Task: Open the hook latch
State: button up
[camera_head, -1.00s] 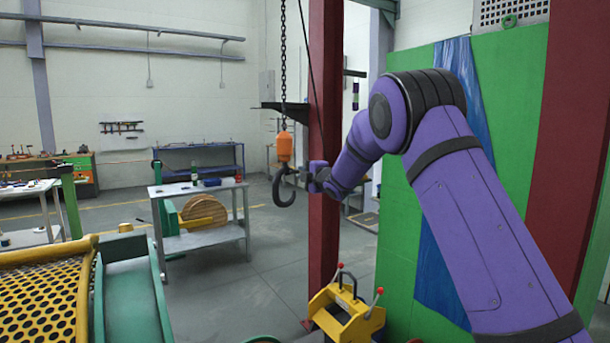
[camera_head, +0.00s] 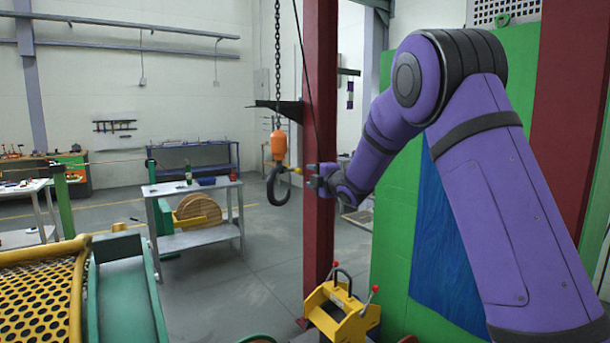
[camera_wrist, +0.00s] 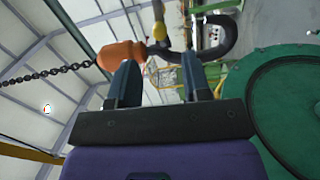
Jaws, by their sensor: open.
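The crane hook (camera_head: 278,190) is dark and hangs below an orange block (camera_head: 279,146) on a chain. A small yellow latch (camera_head: 294,170) sticks out to the right from the top of the hook, towards my gripper (camera_head: 318,178). My gripper is open and just right of the hook, with a small gap in the head view. In the wrist view, the orange block (camera_wrist: 121,55) and the dark hook (camera_wrist: 222,42) lie beyond my open fingers (camera_wrist: 158,76).
A red column (camera_head: 320,120) stands right behind my gripper. A yellow device with red-knobbed levers (camera_head: 340,312) is on the floor below. A grey table (camera_head: 195,188) stands at the left behind the hook. A green panel (camera_head: 398,220) is beside my arm.

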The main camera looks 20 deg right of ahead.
jog(key=shift+v, duration=1.35)
jog(key=s+d+r+m+g+h, duration=0.25)
jog(key=s+m, duration=0.35)
jog(key=s, duration=0.4)
jog(key=s+d+r+m+g+h, duration=0.2)
jog(key=s+r+m+h, duration=0.3)
jog(key=s, duration=0.5)
jog(key=s+a+f+m+g, duration=0.1)
jog(key=s+f+m+g, duration=0.1)
jog(key=s, duration=0.8)
jog(key=s+a+f+m+g+y, duration=0.1)
jog(key=s+f+m+g, duration=0.2)
jog(key=s, duration=0.8)
jog(key=s+a+f+m+g+y, duration=0.1)
jog(key=s+m, duration=0.4)
jog(key=s, duration=0.6)
notch_tip(320, 180, down, 2)
jog(key=shift+s+f+g, duration=0.2)
jog(key=shift+f+g, duration=0.05)
jog(key=shift+g, duration=0.5)
jog(key=shift+a, duration=0.1)
